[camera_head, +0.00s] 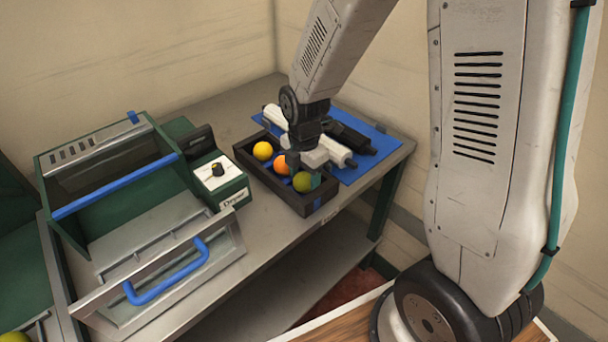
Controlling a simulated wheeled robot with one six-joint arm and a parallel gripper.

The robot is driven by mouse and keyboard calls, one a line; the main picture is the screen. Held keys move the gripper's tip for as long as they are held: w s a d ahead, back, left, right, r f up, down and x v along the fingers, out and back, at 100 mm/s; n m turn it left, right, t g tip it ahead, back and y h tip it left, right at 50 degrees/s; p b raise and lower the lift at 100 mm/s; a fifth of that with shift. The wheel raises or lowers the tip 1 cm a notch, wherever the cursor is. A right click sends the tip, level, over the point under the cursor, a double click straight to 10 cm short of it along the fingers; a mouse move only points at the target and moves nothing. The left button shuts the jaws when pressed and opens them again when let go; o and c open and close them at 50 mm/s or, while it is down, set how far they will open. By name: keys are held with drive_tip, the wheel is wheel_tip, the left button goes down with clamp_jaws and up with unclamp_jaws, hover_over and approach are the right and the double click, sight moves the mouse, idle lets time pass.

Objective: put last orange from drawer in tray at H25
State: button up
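A dark tray (247,165) on the table holds three fruits in a row: a yellow-orange one (263,151) at the back left, an orange one (282,166) in the middle, and a greenish one (302,182) at the front right. My gripper (304,174) points down over the front right end of the tray, right at the greenish fruit. The view does not show clearly whether its fingers are closed on that fruit. A yellow-green fruit (14,338) shows partly at the bottom left corner, cut off by the frame. No H25 label is readable.
A green dryer (110,165) with blue bars stands on the left of the table, its blue-handled door (165,275) open downward. Its control box (220,182) is left of the tray. A blue mat (375,145) with white and black tools lies behind the tray. A wall stands behind.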

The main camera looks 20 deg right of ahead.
sight(304, 174)
wheel_tip(304, 174, up, 12)
drive_tip(key=s+d+r+m, duration=0.1)
drive_tip(key=s+r+m, duration=0.2)
drive_tip(key=s+m, duration=0.4)
drive_tip(key=s+d+r+m, duration=0.1)
drive_tip(key=s+r+m, duration=0.3)
drive_tip(key=s+m, duration=0.3)
drive_tip(key=s+d+r+m+t, duration=0.1)
drive_tip(key=s+r+m, duration=0.2)
drive_tip(key=s+m, duration=0.4)
drive_tip(key=shift+s+r+m, duration=0.2)
drive_tip(key=shift+s+m, duration=0.1)
drive_tip(key=shift+s, duration=0.25)
idle(0.3)
